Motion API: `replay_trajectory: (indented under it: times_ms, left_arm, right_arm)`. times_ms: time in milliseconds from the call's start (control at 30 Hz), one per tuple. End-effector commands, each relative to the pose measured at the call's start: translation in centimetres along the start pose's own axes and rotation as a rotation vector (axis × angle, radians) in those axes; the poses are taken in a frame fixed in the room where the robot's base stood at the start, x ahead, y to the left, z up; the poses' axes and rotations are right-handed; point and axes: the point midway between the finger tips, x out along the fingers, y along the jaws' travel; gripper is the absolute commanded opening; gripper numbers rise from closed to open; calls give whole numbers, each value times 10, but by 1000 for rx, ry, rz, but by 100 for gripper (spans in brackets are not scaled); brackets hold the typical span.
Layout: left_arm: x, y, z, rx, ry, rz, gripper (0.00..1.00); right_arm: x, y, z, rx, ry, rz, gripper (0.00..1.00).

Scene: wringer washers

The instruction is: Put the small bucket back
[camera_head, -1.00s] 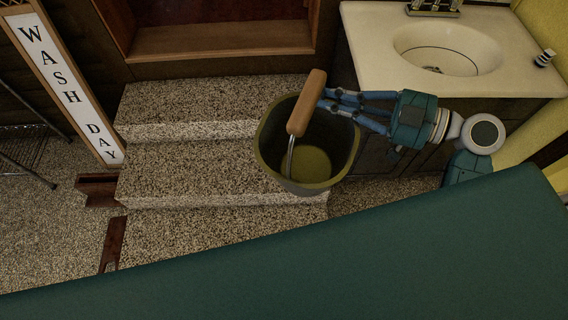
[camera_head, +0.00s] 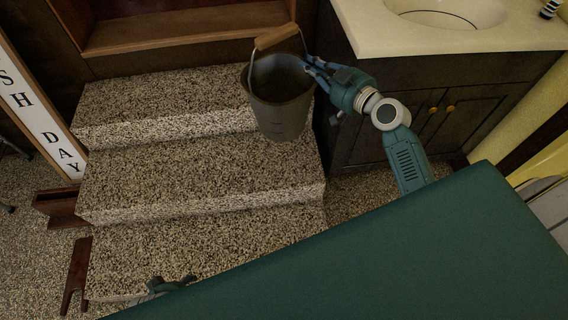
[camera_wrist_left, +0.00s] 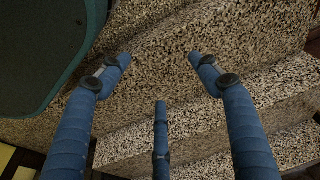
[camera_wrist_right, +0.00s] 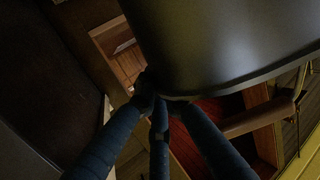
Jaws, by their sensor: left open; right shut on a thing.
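The small bucket (camera_head: 281,103) is dark grey-olive with a wire bail and a wooden grip. In the head view it is held up over the upper carpeted steps, nearly upright and a little tilted. My right gripper (camera_head: 312,74) is shut on the bucket's right side near the rim. In the right wrist view the bucket (camera_wrist_right: 220,40) fills the upper right, with the blue fingers (camera_wrist_right: 158,100) against it. My left gripper (camera_wrist_left: 160,75) is open and empty above the speckled steps. In the head view only a bit of it (camera_head: 170,285) shows at the bottom step.
Speckled carpeted steps (camera_head: 190,170) lead up to a wooden recess (camera_head: 190,28). A sink counter (camera_head: 450,40) over dark cabinet doors stands at the right, close to my right arm. A "Wash Day" sign (camera_head: 40,115) leans at the left.

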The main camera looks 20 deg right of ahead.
Motion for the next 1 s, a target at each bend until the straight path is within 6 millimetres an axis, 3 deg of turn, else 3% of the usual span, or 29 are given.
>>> replay_trajectory:
  times_ms: [33, 100, 467, 867, 1000]
  left_arm:
    - [3, 0, -3, -1, 11, -1, 63]
    - [-5, -1, -8, -2, 17, -2, 63]
    - [-37, -3, -20, -6, 39, -6, 63]
    - [-124, -6, -24, -11, 84, -14, 63]
    - [-100, -6, -18, -11, 78, -14, 63]
  right_arm:
    - [7, 8, 15, 6, 6, 23, 0]
    - [13, 16, 25, 20, 7, 52, 0]
    - [24, 33, 48, 49, 9, 108, 0]
    - [32, 32, 100, 50, 8, 108, 0]
    - [36, 32, 136, 51, 6, 109, 0]
